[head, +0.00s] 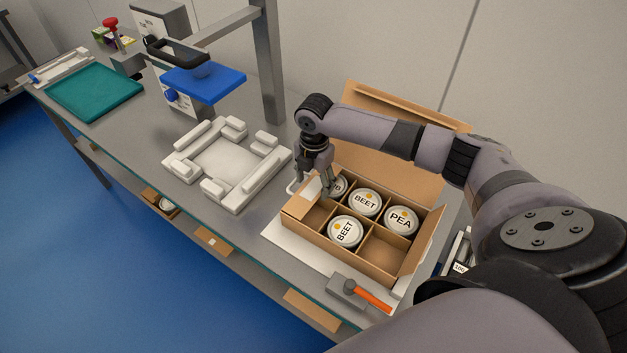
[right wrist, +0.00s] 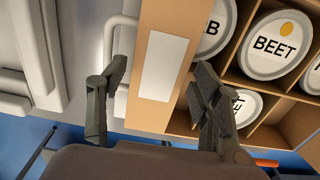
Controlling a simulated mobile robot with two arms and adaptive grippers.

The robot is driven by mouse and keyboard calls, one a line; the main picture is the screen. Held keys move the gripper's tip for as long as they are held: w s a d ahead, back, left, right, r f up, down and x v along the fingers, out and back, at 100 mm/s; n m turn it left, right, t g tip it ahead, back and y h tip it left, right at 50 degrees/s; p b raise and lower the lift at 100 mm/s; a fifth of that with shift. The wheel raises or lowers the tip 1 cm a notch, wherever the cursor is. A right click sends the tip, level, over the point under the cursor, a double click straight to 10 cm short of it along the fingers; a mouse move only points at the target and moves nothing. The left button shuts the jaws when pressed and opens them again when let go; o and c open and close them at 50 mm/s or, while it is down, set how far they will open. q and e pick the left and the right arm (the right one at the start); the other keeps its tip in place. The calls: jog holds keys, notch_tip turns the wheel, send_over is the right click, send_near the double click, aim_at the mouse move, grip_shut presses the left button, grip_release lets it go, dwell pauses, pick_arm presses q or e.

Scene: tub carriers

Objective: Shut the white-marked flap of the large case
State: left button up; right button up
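The large case (head: 335,247) is an open cardboard box with dividers, standing on the bench at the right. Its white-marked flap (right wrist: 160,65) is at the case's left end, raised and not folded over the compartments. In the head view the flap (head: 303,198) is partly hidden by my right gripper (head: 322,190). That gripper's fingers are spread, one on each side of the flap in the right wrist view (right wrist: 155,105), with no clear grip on it. My left gripper is not in view.
A tall rear flap (head: 405,110) of the case stands open behind my right arm. A white moulded fixture (head: 228,165) lies left of the case. An orange-handled tool (head: 372,295) lies in front. A blue-plated device (head: 203,85) and teal board (head: 95,92) stand further left.

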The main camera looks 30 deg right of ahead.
aim_at(314, 188)
jog(key=shift+o, duration=1)
notch_tip(314, 188, up, 12)
jog(key=shift+s, duration=0.1)
